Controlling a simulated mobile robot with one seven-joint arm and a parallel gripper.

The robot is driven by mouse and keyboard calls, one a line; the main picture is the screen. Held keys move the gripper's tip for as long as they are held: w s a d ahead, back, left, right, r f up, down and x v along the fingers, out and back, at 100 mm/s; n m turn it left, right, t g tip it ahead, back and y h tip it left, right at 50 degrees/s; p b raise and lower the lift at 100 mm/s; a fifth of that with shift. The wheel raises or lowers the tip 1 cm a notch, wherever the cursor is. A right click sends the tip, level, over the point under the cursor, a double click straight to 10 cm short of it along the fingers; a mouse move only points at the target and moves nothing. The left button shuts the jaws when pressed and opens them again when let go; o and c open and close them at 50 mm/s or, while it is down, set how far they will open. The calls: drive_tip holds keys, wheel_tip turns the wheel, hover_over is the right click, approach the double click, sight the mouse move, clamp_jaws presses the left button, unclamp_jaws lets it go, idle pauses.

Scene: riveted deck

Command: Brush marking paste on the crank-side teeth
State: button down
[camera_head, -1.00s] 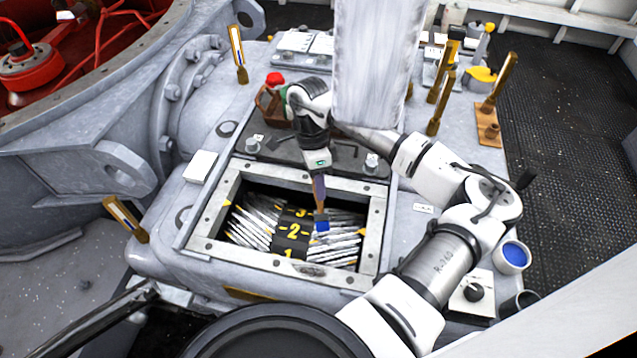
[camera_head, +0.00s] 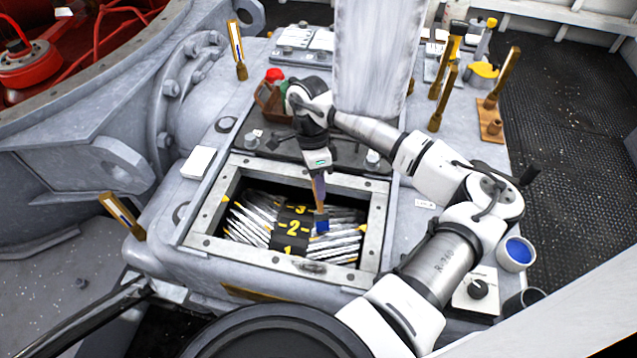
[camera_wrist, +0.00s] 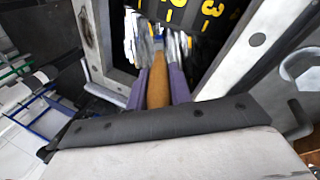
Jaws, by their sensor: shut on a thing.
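My gripper (camera_head: 318,180) is shut on a brush, whose wooden handle (camera_wrist: 158,84) lies between the purple fingers in the wrist view. The brush's blue tip (camera_head: 321,225) points down into the rectangular opening. Inside are two banks of slanted metal teeth: left teeth (camera_head: 252,222) and right teeth (camera_head: 337,243). A black band (camera_head: 291,229) with yellow numbers 1, 2 and 3 lies between them. The blue tip is over the inner edge of the right teeth; I cannot tell whether it touches them. The cup of blue paste (camera_head: 517,251) stands at the right.
A bolted metal frame (camera_head: 206,225) rims the opening. The removed-looking dark cover plate (camera_head: 345,160) lies behind it. A red-topped item in a brown box (camera_head: 270,98) stands at the back. Brass-coloured upright handles (camera_head: 442,98) stand back right. A white card (camera_head: 198,162) lies left.

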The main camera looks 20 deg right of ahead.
drive_tip(key=shift+s+d, duration=0.1)
drive_tip(key=s+d+b, duration=0.4)
drive_tip(key=d, duration=0.2)
idle(0.6)
drive_tip(key=shift+w+a+b, duration=0.35)
drive_tip(key=shift+w+a, duration=0.35)
drive_tip(key=shift+a, duration=0.35)
drive_tip(key=shift+w+a+b, duration=0.3)
drive_tip(key=shift+w+a, duration=0.4)
drive_tip(key=shift+a, duration=0.35)
drive_tip(key=shift+w+a+b, duration=0.35)
drive_tip(key=shift+w+a, duration=0.35)
drive_tip(key=shift+a, duration=0.35)
drive_tip(key=shift+r, duration=0.1)
